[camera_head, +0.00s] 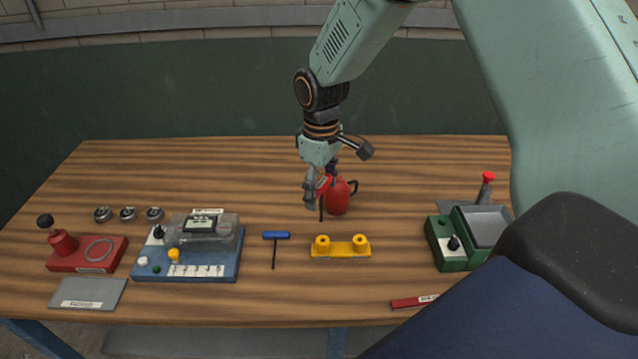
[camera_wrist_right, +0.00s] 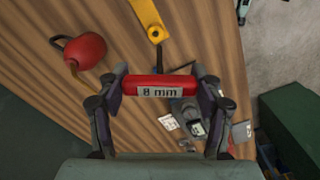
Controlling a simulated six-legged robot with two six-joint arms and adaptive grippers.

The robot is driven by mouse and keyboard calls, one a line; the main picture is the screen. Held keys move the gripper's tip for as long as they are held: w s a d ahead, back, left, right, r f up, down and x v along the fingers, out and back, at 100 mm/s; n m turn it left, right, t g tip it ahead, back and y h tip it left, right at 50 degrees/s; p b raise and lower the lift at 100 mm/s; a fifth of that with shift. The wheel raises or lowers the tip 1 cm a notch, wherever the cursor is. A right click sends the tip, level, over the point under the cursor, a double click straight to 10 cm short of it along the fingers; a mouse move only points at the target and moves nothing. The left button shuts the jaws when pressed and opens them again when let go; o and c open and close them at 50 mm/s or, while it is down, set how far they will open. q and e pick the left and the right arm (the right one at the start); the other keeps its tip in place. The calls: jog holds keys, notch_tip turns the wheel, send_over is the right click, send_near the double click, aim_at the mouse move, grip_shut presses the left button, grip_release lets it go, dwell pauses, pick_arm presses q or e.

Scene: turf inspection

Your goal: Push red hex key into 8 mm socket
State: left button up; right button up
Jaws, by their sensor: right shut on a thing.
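My right gripper (camera_head: 317,190) is above the table in the head view, shut on the red hex key. In the right wrist view the key's red handle (camera_wrist_right: 159,89), labelled "8 mm", lies crosswise between the fingers. Its dark shank (camera_head: 321,208) points down in the head view. The yellow block (camera_head: 340,251) with two round sockets stands on the table, nearer the front than the gripper. The key appears apart from it. Part of the block also shows in the right wrist view (camera_wrist_right: 155,20). I cannot read which socket is 8 mm. My left gripper is not in view.
A red rounded can (camera_head: 338,197) stands close beside the gripper. A blue T-handled key (camera_head: 276,236) lies left of the block. A blue-based device (camera_head: 190,265) and red fixture (camera_head: 88,255) stand left, a green device (camera_head: 455,245) right. A red bar (camera_head: 412,302) lies near the front edge.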

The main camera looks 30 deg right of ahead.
aim_at(321, 203)
jog(key=shift+s+a+r, duration=0.15)
jog(key=shift+a, duration=0.1)
jog(key=shift+d, duration=0.15)
jog(key=f, duration=0.2)
jog(key=f+b, duration=0.1)
jog(key=f, duration=0.1)
jog(key=shift+d, duration=0.2)
jog(key=shift+a+f, duration=0.15)
jog(key=shift+f, duration=0.1)
jog(key=shift+f+b, duration=0.55)
jog(key=shift+f, duration=0.3)
jog(key=shift+d+p, duration=0.2)
jog(key=shift+p, duration=0.4)
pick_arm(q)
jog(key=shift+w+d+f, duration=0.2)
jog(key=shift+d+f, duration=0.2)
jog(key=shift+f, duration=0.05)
pick_arm(e)
jog(key=shift+w+d+f, duration=0.25)
jog(key=shift+w+f, duration=0.05)
jog(key=shift+w, duration=0.1)
